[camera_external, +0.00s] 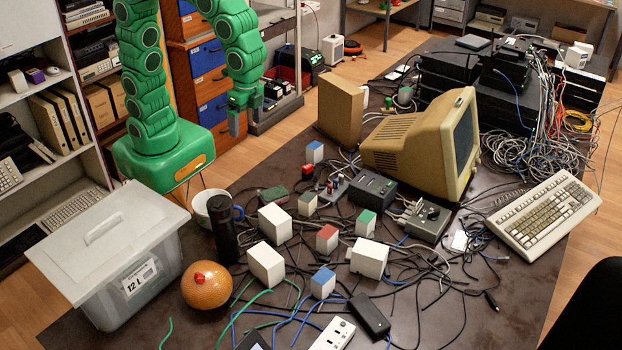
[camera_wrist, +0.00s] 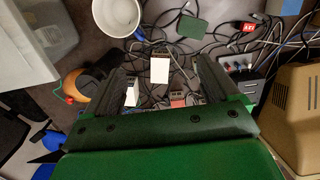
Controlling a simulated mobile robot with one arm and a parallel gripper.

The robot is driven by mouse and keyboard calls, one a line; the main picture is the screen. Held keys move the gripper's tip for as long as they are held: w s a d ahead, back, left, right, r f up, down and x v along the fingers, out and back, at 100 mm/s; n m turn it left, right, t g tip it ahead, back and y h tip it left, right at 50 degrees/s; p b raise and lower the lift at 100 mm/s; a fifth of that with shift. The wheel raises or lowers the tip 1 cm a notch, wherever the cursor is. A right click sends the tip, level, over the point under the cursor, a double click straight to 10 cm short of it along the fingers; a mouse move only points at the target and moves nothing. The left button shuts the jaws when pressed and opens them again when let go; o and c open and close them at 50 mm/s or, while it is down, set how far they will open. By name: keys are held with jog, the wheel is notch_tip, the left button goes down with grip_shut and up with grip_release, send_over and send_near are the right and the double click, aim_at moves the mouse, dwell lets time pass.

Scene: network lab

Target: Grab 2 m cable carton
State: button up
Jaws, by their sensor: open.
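Several small cartons stand among cables on the dark table. Plain white ones are a carton at the centre left (camera_external: 275,222), one nearer the front (camera_external: 267,264) and one to the right (camera_external: 369,257). Smaller ones have coloured tops: red (camera_external: 327,238), green (camera_external: 366,222), blue (camera_external: 322,282), another blue at the back (camera_external: 315,152), and grey (camera_external: 307,203). I cannot read a length on any. My gripper (camera_external: 240,125) is open and empty, high above the table's far left side. In the wrist view a white carton (camera_wrist: 160,70) shows between the fingers, well below them.
A lidded bin (camera_external: 110,250), an orange ball (camera_external: 206,285), a dark cylinder (camera_external: 223,228) and a white mug (camera_external: 212,207) stand at the left. A beige monitor (camera_external: 420,145) and a keyboard (camera_external: 543,212) stand at the right. Tangled cables cover much of the table.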

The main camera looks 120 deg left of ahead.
jog(key=w+a+f, duration=0.2)
jog(key=w+f, duration=0.2)
jog(key=w, duration=0.4)
jog(key=w+a+f, duration=0.2)
jog(key=w+f, duration=0.1)
jog(key=w, duration=0.6)
jog(key=t, duration=0.1)
send_over(366, 225)
jog(key=s+a, duration=0.2)
jog(key=s, duration=0.1)
jog(key=f, duration=1.5)
jog(key=shift+w+d+f, duration=0.15)
jog(key=shift+d+f, duration=0.05)
jog(key=shift+w+a+f, duration=0.25)
jog(key=shift+w+f, duration=0.15)
jog(key=shift+f, duration=0.2)
jog(key=shift+w+a+f, duration=0.15)
jog(key=shift+f, duration=1.75)
jog(key=shift+w+a+f, duration=0.1)
jog(key=shift+a+f, duration=0.05)
jog(key=shift+f, duration=1.75)
jog(key=c, duration=1.1)
jog(key=shift+c, duration=0.2)
